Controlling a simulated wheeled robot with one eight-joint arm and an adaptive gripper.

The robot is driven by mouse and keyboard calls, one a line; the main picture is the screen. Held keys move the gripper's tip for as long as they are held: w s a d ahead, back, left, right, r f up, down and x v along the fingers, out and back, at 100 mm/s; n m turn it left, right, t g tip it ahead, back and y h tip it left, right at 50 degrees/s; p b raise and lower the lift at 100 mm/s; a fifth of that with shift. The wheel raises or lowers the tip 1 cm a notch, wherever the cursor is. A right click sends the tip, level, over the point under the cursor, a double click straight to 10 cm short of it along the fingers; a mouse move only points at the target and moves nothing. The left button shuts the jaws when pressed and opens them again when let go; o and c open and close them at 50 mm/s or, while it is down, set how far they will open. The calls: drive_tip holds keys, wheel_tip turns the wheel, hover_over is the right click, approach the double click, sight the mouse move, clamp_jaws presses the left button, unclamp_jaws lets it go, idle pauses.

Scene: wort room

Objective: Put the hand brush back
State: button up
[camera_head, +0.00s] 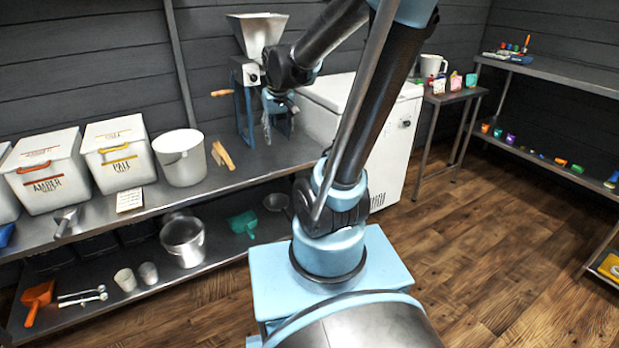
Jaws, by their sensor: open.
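What looks like the hand brush (223,156), tan with a narrow handle, lies on the upper shelf of the steel bench, just right of the white bucket. My gripper (279,130) hangs fingers down over the bench, right of the brush and beside the grain mill. Its fingers look spread, and I see nothing between them. Gripper and brush are clearly apart. The brush's underside is hidden.
The grain mill (247,75) has a wooden crank handle sticking out left. The white bucket (181,158) and lidded bins (117,152) line the bench (215,185). A white chest (390,135) stands behind my arm. A rack (550,75) is at right. Wooden floor at right is clear.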

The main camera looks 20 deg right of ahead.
drive_tip(key=s+d+f, duration=0.3)
drive_tip(key=s, duration=0.6)
drive_tip(key=s+d+f+m+g, duration=0.1)
drive_tip(key=s+d+f, duration=0.2)
drive_tip(key=s, duration=0.7)
drive_tip(key=shift+f, duration=0.15)
drive_tip(key=shift+w, duration=0.1)
drive_tip(key=shift+w+f, duration=0.2)
drive_tip(key=shift+w, duration=0.25)
